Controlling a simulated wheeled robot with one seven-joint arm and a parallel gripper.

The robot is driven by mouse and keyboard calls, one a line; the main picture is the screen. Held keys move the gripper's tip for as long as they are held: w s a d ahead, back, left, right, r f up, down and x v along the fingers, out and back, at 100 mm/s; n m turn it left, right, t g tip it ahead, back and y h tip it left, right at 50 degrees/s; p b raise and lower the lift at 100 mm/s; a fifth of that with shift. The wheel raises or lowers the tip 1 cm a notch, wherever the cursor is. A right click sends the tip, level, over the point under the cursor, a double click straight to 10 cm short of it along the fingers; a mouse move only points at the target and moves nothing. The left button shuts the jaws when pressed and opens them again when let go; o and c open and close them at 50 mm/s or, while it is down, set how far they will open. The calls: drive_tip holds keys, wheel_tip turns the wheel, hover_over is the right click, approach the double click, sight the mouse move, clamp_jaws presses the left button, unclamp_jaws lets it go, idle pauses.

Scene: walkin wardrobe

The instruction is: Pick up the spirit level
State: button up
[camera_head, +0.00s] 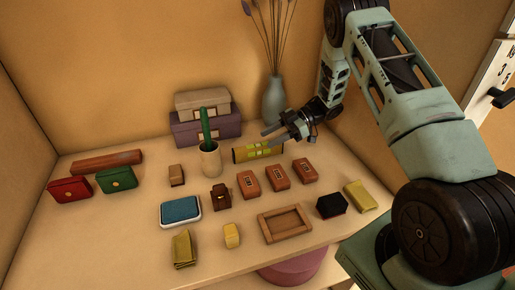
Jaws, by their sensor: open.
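The spirit level (246,154) is a short yellow-green bar with dark ends. It lies on the shelf top behind a row of small brown boxes and to the right of a beige cup. My gripper (273,137) reaches in from the upper right with its fingers pointing left. It is open, with nothing visible between its fingers. The fingers appear just above and behind the right half of the level. I cannot tell whether they touch it.
The beige cup (210,161) holds a tall green object. Brown boxes (277,175) stand in front of the level. A grey-blue vase (274,99) with stems and stacked boxes (205,128) stand behind.

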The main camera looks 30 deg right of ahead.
sight(252, 146)
drive_tip(key=p+x, duration=0.2)
drive_tip(key=x, duration=0.2)
drive_tip(key=shift+w+a, duration=0.1)
drive_tip(key=shift+a, duration=0.05)
drive_tip(key=shift+w+a+f, duration=0.1)
drive_tip(key=shift+a+f, duration=0.2)
clamp_jaws()
drive_tip(key=shift+r, duration=0.15)
